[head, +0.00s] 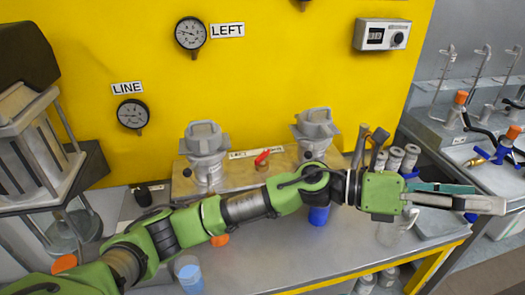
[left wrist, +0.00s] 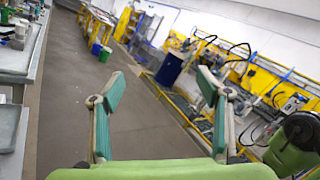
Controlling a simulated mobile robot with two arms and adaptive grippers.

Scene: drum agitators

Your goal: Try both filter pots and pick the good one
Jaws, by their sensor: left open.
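Two grey metal filter pots stand against the yellow panel, a left pot (head: 205,150) and a right pot (head: 316,130). Both look closed by lids. A red valve handle (head: 262,158) sits between them. A gauge labelled LEFT (head: 190,33) and a gauge labelled LINE (head: 131,114) hang on the panel. My left arm crosses in front of the pots and hides the area below them. My left gripper (head: 485,197) points right, past the bench's right end, away from both pots. In the left wrist view the left gripper (left wrist: 160,90) is open and empty.
A blue cup (head: 189,276) stands at the bench front, left. A clear glass vessel (head: 392,232) and grey capped bottles (head: 400,158) are near my left wrist. A second bench (head: 450,125) with stirrers lies right. The wrist view shows open floor (left wrist: 130,125).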

